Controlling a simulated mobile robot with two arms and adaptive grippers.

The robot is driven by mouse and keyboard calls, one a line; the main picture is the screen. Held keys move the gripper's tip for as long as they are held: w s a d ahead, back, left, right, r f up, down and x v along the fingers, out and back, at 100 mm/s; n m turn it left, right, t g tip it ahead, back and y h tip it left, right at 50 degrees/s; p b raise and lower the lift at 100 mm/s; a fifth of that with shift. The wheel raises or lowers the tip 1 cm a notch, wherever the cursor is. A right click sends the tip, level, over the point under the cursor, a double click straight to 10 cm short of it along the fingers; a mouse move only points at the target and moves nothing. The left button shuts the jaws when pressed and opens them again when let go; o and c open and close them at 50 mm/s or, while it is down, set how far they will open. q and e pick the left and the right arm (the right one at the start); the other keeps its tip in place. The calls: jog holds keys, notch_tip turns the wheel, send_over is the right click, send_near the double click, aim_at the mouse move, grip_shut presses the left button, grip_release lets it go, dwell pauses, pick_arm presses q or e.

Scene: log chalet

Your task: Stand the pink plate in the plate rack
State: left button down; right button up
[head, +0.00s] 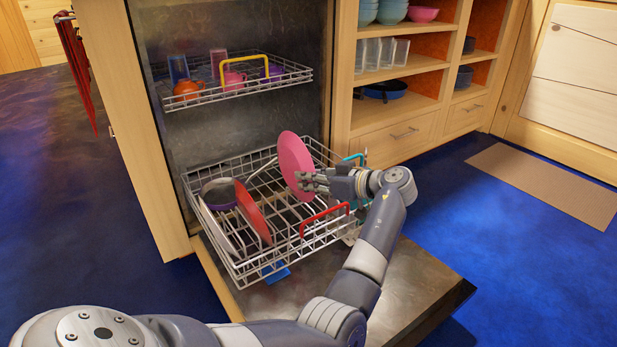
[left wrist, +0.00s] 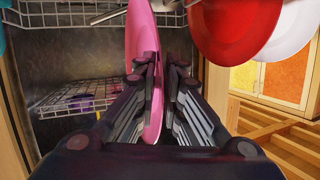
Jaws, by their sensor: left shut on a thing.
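The pink plate (head: 293,160) is upright, on edge, at the right part of the wire plate rack (head: 222,262), the pulled-out lower rack of an open dishwasher. My left gripper (head: 314,183) is shut on the plate's near right edge. In the left wrist view the plate (left wrist: 143,45) passes between the fingers of the gripper (left wrist: 160,75). I cannot tell whether the plate's lower edge rests on the wires. A red plate (head: 252,212) leans in the same rack, left of the pink one; it also shows in the left wrist view (left wrist: 235,25).
A dark purple-rimmed bowl (head: 220,192) and a white plate (left wrist: 296,28) are in the rack too. The upper rack (head: 290,75) holds cups. The open door (head: 405,275) lies below. Shelves with bowls and glasses (head: 388,53) stand right.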

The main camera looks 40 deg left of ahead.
pick_arm(q)
jog(key=shift+s+d+f+b, duration=0.1)
jog(key=shift+f+b, duration=1.3)
jog(key=shift+f, duration=0.75)
jog(key=shift+s+f+b, duration=0.1)
jog(key=shift+f+b, duration=1.25)
jog(key=shift+f, duration=0.8)
jog(key=c, duration=1.6)
grip_release()
jog(key=shift+d+f, duration=0.1)
jog(key=r+v, duration=0.1)
jog(key=v, duration=1.1)
jog(key=shift+w+r, duration=0.15)
jog(key=shift+r, duration=0.2)
jog(key=shift+a, duration=0.25)
